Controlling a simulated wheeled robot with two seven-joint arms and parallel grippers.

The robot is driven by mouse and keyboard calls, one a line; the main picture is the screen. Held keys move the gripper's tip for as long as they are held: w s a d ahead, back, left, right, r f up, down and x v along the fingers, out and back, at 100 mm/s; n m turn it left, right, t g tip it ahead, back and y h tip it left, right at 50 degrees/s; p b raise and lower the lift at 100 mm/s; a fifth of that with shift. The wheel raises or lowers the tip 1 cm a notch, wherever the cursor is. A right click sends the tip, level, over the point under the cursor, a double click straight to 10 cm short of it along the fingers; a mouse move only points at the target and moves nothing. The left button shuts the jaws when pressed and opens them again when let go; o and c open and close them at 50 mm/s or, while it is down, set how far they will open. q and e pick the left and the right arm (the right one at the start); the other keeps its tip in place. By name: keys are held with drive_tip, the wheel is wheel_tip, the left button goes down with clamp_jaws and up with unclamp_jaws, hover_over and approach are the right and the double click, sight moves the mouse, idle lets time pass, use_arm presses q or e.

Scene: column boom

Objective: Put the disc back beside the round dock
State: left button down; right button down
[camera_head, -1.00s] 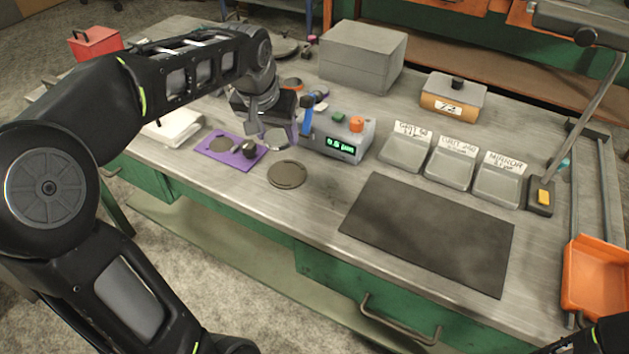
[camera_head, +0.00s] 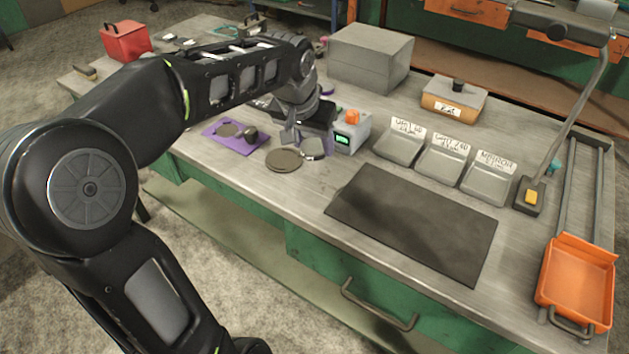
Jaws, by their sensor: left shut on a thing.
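The disc (camera_head: 313,149) is a small pale grey round plate. It is held at the fingers of my left gripper (camera_head: 298,139), which is shut on it. The round dock (camera_head: 284,160) is a flat dark grey circle on the bench. The disc is just right of the dock and slightly behind it in the picture. I cannot tell whether it touches the bench. The gripper's wrist hides part of the bench behind. My right gripper is not in view.
A purple plate (camera_head: 236,138) with a dark knob lies left of the dock. A grey meter box (camera_head: 350,133) stands close right of the gripper. Labelled grey trays (camera_head: 443,164) stand farther right. A dark mat (camera_head: 412,223) lies in front of them, clear.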

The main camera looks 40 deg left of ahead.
use_arm(q)
hover_over(315, 182)
drive_tip(key=s, duration=0.1)
drive_tip(key=f, duration=0.5)
drive_tip(key=shift+s+d+f, duration=0.15)
drive_tip(key=shift+s+f, duration=0.05)
drive_tip(key=shift+f, duration=0.1)
drive_tip(key=shift+f, duration=1.9)
drive_tip(key=shift+f, duration=0.1)
drive_tip(key=c, duration=1)
unclamp_jaws()
drive_tip(key=shift+f+b, duration=0.1)
drive_tip(key=shift+b, duration=0.25)
drive_tip(key=o, duration=0.4)
drive_tip(key=shift+o, duration=0.2)
